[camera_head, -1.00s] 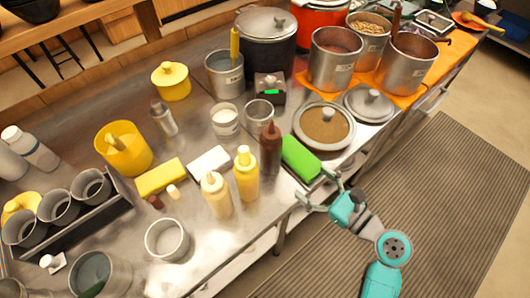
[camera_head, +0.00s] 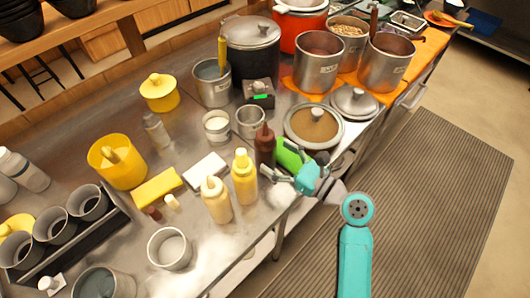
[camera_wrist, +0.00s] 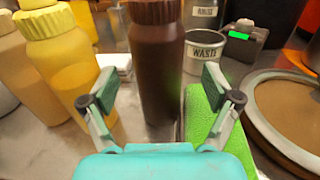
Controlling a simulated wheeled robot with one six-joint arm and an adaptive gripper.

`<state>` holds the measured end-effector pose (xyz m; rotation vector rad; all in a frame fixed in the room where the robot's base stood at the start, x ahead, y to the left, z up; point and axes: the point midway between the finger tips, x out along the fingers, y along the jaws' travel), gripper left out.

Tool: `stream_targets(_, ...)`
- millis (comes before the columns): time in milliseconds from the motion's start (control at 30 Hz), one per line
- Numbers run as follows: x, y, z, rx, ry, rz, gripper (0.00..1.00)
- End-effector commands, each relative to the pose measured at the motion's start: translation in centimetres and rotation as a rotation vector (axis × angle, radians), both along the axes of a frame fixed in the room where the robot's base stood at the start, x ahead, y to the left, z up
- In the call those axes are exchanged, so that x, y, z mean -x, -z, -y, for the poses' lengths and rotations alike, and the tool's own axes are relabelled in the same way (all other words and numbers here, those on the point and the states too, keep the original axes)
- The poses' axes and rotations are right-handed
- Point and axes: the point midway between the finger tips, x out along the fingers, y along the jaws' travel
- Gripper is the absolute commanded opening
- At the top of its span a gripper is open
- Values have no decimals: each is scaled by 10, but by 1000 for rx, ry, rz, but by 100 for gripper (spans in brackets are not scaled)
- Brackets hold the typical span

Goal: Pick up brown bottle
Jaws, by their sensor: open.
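The brown bottle (camera_head: 265,146) stands upright on the steel counter, between the yellow bottle (camera_head: 244,177) and the green block (camera_head: 290,156). In the wrist view the brown bottle (camera_wrist: 156,65) stands straight ahead, its lower part between and just beyond my fingertips. My gripper (camera_head: 281,163) is open and empty at the counter's front edge, close to the bottle. In the wrist view my gripper (camera_wrist: 158,88) shows one finger on each side of the bottle, with the right finger over the green block (camera_wrist: 205,115). I cannot tell whether either finger touches anything.
A pale yellow bottle (camera_head: 216,200) stands left of the yellow one. A lidded brown pan (camera_head: 314,125) sits to the right of the green block. Behind the bottle are a "WASTE" cup (camera_wrist: 203,56) and a scale (camera_head: 259,92). The floor mat (camera_head: 440,190) in front is clear.

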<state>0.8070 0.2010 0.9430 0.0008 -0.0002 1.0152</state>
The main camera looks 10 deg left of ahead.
Motion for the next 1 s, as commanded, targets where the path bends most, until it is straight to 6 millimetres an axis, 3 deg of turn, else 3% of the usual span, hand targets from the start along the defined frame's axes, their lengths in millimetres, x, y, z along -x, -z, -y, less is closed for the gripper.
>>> stream_targets(233, -15, -2, -30, 1, -3, 1, 88)
stream_targets(567, -19, -2, -35, 0, 0, 0, 88)
stream_targets(700, -19, -2, -35, 0, 0, 0, 53)
stream_targets(767, -19, -2, -35, 0, 0, 0, 41)
stream_targets(1000, -19, -2, -35, 0, 0, 1, 41)
